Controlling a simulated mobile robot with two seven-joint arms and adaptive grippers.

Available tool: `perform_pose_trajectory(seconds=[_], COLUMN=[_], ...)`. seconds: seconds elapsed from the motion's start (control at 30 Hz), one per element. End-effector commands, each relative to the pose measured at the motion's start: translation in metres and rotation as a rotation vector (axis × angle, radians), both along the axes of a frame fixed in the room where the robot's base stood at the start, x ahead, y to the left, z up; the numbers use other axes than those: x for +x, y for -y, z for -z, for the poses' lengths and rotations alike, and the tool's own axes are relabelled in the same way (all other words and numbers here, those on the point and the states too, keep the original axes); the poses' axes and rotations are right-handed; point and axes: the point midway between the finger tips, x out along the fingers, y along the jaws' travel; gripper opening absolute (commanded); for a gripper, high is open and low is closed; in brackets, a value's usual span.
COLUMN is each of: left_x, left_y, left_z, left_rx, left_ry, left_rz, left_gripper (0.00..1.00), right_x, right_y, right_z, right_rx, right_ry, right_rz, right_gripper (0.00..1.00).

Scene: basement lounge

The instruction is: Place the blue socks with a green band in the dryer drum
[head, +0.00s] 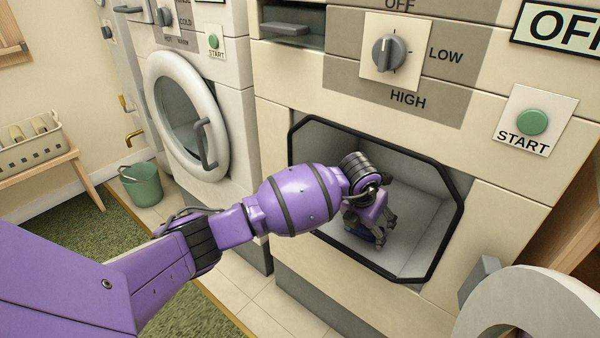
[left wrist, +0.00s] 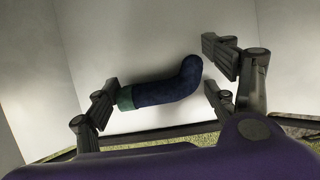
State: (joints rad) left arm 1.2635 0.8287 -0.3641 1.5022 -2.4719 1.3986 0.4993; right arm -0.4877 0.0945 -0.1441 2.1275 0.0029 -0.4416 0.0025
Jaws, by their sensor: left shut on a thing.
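The blue sock with a green band (left wrist: 165,90) lies lengthwise between the fingers of my left gripper (left wrist: 168,82), its green cuff by the left finger and its toe end by the right one. In the head view my left gripper (head: 364,234) reaches through the opening into the dryer drum (head: 415,242), fingers down. A dark blue bit of the sock (head: 355,232) shows below the fingers, partly hidden. The gripper is shut on the sock, low in the grey drum; I cannot tell whether the sock touches the drum floor. My right gripper is out of view.
The dryer's round door (head: 535,305) is swung open at the lower right. A black rim (head: 455,200) frames the drum opening around my arm. The washer (head: 185,115) on the left has its door shut. A green bucket (head: 141,186) and a basket (head: 32,140) stand farther left.

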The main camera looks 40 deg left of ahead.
Motion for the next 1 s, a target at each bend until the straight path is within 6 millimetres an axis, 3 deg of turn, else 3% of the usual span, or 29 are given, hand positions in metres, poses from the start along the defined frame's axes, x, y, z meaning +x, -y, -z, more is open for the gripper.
perform_pose_trajectory(seconds=[0.17,0.2,0.33,0.77,1.0], left_x=[0.002,0.002,0.002,0.002,-0.013], left_y=[0.001,0.001,0.001,0.001,0.0], left_z=[0.001,0.001,0.0,-0.005,-0.047], left_rx=[-0.001,-0.001,-0.002,-0.002,0.0], left_ry=[0.004,0.004,0.005,0.006,0.01], left_rz=[0.0,0.0,0.001,0.001,0.002], left_gripper=[0.51,0.8,0.96,0.96,0.96], right_x=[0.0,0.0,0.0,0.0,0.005], right_y=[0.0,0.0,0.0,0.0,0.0], right_z=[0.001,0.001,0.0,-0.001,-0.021], right_rx=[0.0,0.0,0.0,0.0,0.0], right_ry=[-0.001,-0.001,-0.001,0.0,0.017], right_rz=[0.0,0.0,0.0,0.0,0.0], right_gripper=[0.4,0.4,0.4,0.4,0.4])
